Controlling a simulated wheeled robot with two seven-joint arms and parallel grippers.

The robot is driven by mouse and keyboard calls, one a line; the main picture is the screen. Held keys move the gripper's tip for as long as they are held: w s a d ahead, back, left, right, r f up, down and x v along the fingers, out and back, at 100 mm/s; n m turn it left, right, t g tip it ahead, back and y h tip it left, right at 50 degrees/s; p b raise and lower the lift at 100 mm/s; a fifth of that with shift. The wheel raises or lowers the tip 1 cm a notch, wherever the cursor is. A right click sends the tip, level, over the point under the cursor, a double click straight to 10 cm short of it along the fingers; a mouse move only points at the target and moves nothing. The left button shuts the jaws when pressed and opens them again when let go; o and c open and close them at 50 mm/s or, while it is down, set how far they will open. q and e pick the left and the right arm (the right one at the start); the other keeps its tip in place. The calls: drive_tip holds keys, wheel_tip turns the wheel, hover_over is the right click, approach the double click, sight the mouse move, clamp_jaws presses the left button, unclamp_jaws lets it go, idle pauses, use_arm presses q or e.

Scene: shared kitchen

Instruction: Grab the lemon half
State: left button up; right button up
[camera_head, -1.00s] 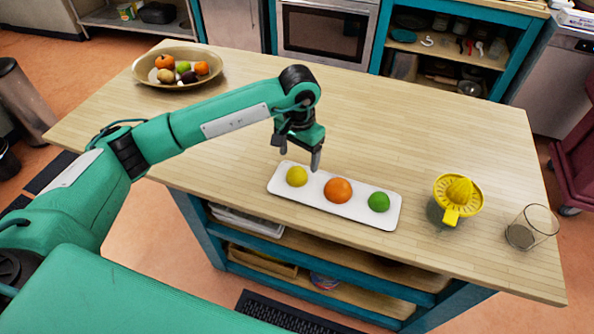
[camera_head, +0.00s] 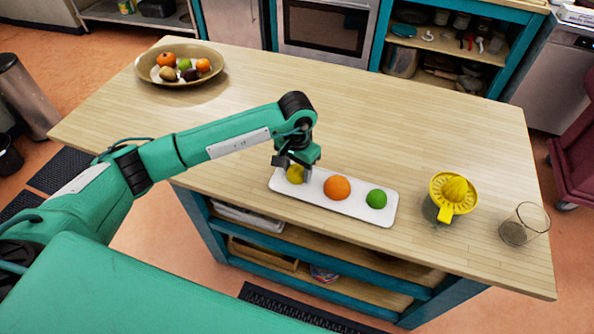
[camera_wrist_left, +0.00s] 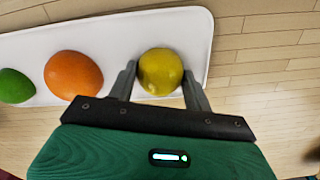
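The yellow lemon half (camera_head: 295,174) sits at the left end of a white rectangular tray (camera_head: 357,208) on the wooden counter. My left gripper (camera_head: 293,172) is lowered over it in the head view. In the left wrist view the lemon half (camera_wrist_left: 160,71) lies between the two fingers of the left gripper (camera_wrist_left: 163,80), one on each side. The fingers are open, with a small gap beside the fruit. An orange piece (camera_head: 337,188) and a green lime piece (camera_head: 376,199) share the tray. My right gripper is not in view.
A yellow juicer (camera_head: 453,194) and an empty glass (camera_head: 524,225) stand to the right of the tray. A bowl of fruit (camera_head: 180,65) is at the far left. The middle of the counter behind the tray is clear.

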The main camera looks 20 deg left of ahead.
use_arm(q)
drive_tip(key=c, duration=0.3)
drive_tip(key=shift+r, duration=0.15)
